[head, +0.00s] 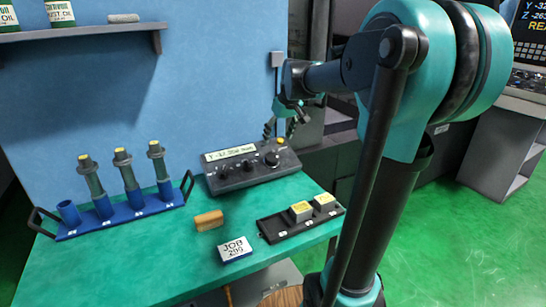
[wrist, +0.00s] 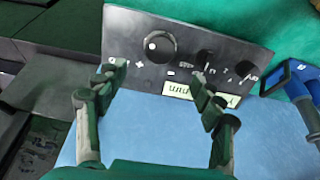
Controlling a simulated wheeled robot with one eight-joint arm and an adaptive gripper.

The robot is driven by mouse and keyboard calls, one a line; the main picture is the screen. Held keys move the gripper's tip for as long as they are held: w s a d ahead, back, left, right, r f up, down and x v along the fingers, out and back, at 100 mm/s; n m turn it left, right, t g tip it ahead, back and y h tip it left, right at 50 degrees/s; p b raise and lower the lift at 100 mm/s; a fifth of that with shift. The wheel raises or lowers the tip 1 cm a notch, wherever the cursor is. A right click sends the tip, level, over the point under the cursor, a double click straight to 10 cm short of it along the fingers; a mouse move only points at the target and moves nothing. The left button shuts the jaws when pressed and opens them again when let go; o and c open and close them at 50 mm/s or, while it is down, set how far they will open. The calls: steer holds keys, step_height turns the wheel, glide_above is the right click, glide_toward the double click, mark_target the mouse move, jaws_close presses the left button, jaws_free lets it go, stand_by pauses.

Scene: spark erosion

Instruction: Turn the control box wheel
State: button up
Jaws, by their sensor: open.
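The control box (head: 228,178) is a dark console with a lit display, standing at the back of the green table; it also shows in the wrist view (wrist: 125,25). Its wheel is a round dark knob (head: 271,159) with a pale spot, at the box's right side in the head view; it is the largest knob in the wrist view (wrist: 160,46). My gripper (head: 281,131) is open and empty behind and above the box's right end. In the wrist view my gripper's fingers (wrist: 158,75) are spread, with the wheel just beyond the gap. I see no contact.
A blue rack (head: 120,219) with several upright holders stands at left. A blue wall (head: 215,90) stands behind.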

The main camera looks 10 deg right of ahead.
mark_target(272, 157)
steer(key=x, duration=1.1)
steer(key=shift+w+f, duration=0.1)
steer(key=c, duration=1.2)
